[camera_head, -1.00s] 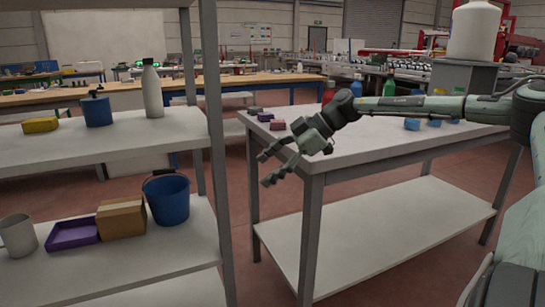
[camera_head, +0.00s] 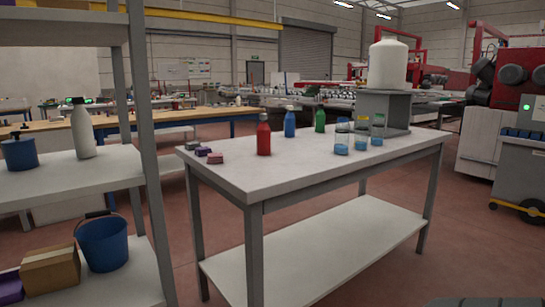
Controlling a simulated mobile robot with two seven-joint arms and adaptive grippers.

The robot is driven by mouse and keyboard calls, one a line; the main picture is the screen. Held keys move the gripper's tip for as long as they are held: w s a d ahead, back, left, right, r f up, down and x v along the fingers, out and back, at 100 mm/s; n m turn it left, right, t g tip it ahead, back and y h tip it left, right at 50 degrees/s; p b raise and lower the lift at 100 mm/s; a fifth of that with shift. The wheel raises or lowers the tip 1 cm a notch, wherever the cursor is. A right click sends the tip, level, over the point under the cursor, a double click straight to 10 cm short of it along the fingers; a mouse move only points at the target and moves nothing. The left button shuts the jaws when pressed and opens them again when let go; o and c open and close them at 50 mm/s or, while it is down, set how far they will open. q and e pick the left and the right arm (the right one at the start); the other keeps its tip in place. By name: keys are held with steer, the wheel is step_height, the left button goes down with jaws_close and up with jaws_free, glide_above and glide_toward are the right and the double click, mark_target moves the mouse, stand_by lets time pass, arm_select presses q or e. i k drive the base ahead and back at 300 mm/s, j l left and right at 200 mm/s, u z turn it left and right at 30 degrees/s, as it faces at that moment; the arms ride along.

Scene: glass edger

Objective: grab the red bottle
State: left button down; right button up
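The red bottle (camera_head: 264,135) stands upright on the white table (camera_head: 290,178), left of the middle of the top. A blue bottle (camera_head: 290,122) and a green bottle (camera_head: 320,119) stand behind it and to its right. Nothing touches the red bottle, and its front is in plain sight. Neither of my grippers is in view.
Small blocks (camera_head: 216,158) lie at the table's left end. Several glasses with blue liquid (camera_head: 341,138) stand right of the bottles, near a grey stand (camera_head: 384,108) with a white container (camera_head: 388,65). A shelf (camera_head: 70,183) stands at left; the table's front is clear.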

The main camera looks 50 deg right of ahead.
mark_target(263, 148)
steer(key=l+z, duration=0.1)
steer(key=z, duration=0.35)
steer(key=i+z, duration=0.1)
steer(key=z, duration=0.4)
steer(key=i+l+z, duration=0.1)
steer(key=z, duration=0.35)
steer(key=i+l, duration=0.1)
steer(key=i, duration=0.45)
steer(key=i+l, duration=0.1)
steer(key=i, duration=0.45)
steer(key=i+l+u, duration=0.15)
steer(key=l, duration=0.15)
steer(key=i+l+u, duration=0.15)
steer(key=l, duration=0.15)
steer(key=i+l+u, duration=0.1)
steer(key=l, duration=0.2)
steer(key=i+l+u, duration=0.15)
steer(key=l, duration=0.15)
steer(key=k+j+u, duration=0.15)
steer(key=j+u, duration=0.2)
steer(key=i+l+z, duration=0.1)
steer(key=l+z, duration=0.25)
